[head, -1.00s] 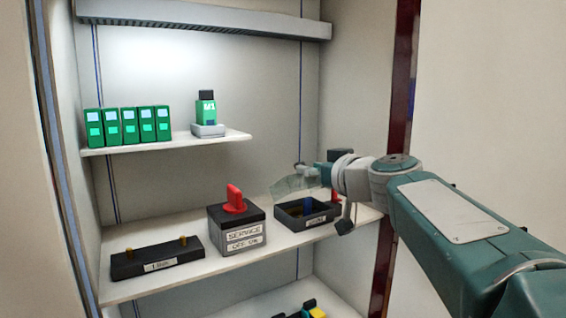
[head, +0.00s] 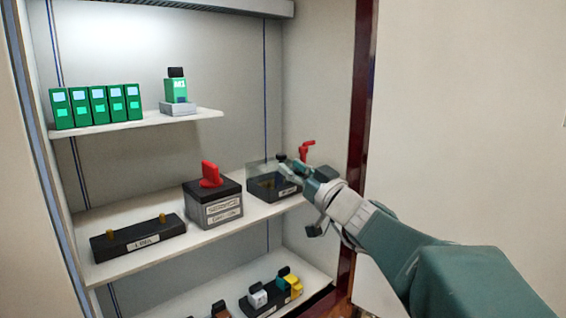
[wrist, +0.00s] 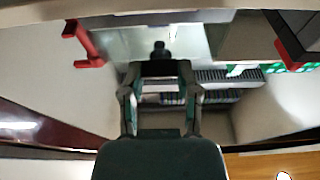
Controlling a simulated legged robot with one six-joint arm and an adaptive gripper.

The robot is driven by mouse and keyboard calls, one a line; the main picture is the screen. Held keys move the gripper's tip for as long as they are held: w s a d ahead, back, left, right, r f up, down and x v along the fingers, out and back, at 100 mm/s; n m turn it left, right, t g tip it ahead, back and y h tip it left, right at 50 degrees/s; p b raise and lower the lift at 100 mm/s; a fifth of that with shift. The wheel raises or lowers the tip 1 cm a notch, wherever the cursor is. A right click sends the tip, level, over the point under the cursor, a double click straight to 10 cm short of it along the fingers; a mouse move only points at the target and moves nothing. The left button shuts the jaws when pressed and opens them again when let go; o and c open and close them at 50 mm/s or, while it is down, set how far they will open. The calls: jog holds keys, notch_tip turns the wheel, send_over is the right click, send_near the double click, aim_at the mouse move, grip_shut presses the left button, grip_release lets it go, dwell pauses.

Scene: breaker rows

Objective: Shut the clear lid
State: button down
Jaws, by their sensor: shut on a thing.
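The clear lid (head: 259,168) is a see-through panel on the black box (head: 285,192) at the right of the middle shelf. It stands tilted up, not flat on the box; its exact angle is hard to tell. My gripper (head: 287,166) is at the lid's right side, shut on its small black knob (head: 281,158). In the wrist view the knob (wrist: 160,47) shows at the fingertips (wrist: 160,68), with the pale see-through lid (wrist: 190,40) around it. My gripper partly hides the box's right side.
A black service switch box (head: 213,205) with a red knob is to the left, and a black link block (head: 138,238) farther left. Coloured plugs (head: 270,293) sit below.

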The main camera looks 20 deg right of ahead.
jog(key=shift+f+t+y, duration=0.3)
jog(key=shift+f+t, duration=0.3)
jog(key=shift+f, duration=0.45)
jog(key=shift+c, duration=1.6)
grip_release()
jog(key=shift+s, duration=0.1)
jog(key=shift+r, duration=0.15)
jog(key=v, duration=1.2)
